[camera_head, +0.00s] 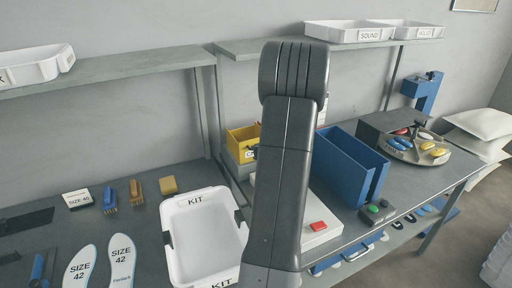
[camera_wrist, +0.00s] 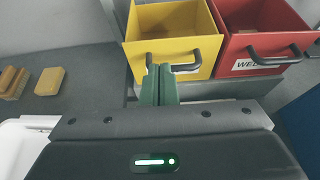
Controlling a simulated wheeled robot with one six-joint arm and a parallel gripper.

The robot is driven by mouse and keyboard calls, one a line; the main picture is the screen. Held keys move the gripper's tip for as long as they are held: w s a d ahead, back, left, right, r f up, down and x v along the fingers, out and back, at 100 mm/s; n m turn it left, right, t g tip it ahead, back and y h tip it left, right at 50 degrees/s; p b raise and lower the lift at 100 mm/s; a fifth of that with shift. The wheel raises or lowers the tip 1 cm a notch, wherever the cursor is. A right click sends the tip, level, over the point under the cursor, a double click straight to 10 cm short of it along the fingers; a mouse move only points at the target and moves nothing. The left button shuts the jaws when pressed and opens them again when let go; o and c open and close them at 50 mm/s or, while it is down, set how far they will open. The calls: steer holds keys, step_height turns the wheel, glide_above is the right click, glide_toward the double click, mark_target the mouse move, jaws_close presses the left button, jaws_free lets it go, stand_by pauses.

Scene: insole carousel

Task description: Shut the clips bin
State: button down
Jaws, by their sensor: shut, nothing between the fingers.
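The yellow bin (camera_wrist: 170,28) is in the upper middle of the wrist view, with its open top facing me and a dark bar handle (camera_wrist: 203,60) on its front. In the head view the yellow bin (camera_head: 241,142) stands under the shelf, left of my arm, with a label partly hidden that seems to start with C. My gripper (camera_wrist: 161,70) shows as green fingers, shut and empty, directly in front of the yellow bin's front and over part of its handle. I cannot tell whether they touch. In the head view my arm hides the gripper.
A red bin (camera_wrist: 262,38) with a partly hidden "WEL" label stands right beside the yellow one. A blue box (camera_head: 350,165) stands to the right of my arm.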

steer(key=s+d+r, duration=0.2)
steer(key=s+r, duration=0.3)
steer(key=r, duration=0.1)
steer(key=shift+s+d+r, duration=0.2)
steer(key=shift+d+r, duration=0.15)
steer(key=shift+d, duration=0.05)
steer(key=shift+f, duration=0.1)
